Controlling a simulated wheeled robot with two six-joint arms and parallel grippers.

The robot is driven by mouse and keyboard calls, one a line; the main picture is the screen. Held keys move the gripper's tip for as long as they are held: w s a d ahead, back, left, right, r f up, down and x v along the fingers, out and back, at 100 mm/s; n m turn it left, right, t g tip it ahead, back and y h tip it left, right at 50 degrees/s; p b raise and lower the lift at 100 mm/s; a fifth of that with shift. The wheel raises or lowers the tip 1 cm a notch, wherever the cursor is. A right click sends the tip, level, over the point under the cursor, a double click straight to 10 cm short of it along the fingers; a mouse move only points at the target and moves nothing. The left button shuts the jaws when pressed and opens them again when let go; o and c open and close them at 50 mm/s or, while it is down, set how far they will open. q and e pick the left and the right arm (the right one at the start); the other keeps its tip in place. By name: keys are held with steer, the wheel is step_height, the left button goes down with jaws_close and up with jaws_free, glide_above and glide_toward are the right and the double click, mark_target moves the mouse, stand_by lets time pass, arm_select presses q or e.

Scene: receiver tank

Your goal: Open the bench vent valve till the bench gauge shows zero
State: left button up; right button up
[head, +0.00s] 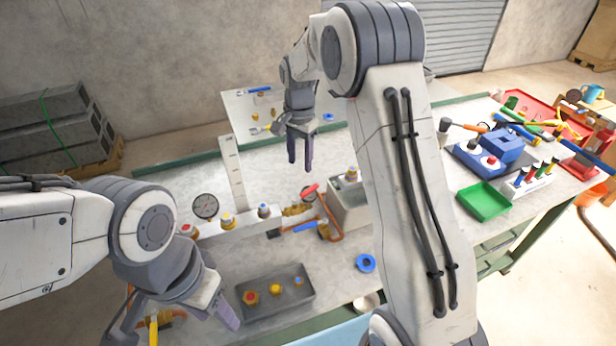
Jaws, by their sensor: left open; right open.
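Right of the block are brass fittings (296,210) with a red lever (310,190) and a blue lever (304,227). I cannot tell which is the vent valve. My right gripper (300,150) is open and empty, fingers pointing down, above and behind the fittings. My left gripper (190,325) is open at the lower left, beside the grey tray; part of it is cut off by the frame's edge.
The pale block (243,225) carries red, yellow and blue capped fittings. A grey tray (277,313) holds several coloured caps. A blue ring (365,263) lies on the bench. A green tray (483,201) and blue vise (490,150) stand at right. My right arm hides the bench's middle.

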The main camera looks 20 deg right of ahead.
mark_target(310, 189)
steer(key=shift+m, duration=0.9)
steer(key=d+f+p, duration=0.1)
steer(key=f, duration=0.2)
steer(key=w+d+f+p, duration=0.1)
steer(key=f, duration=0.3)
steer(key=d+f+p, duration=0.1)
steer(key=f, duration=0.2)
steer(key=shift+w+d+f, duration=0.2)
steer(key=shift+w+d, duration=0.05)
steer(key=shift+w, duration=0.1)
steer(key=shift+f, duration=0.75)
jaws_close()
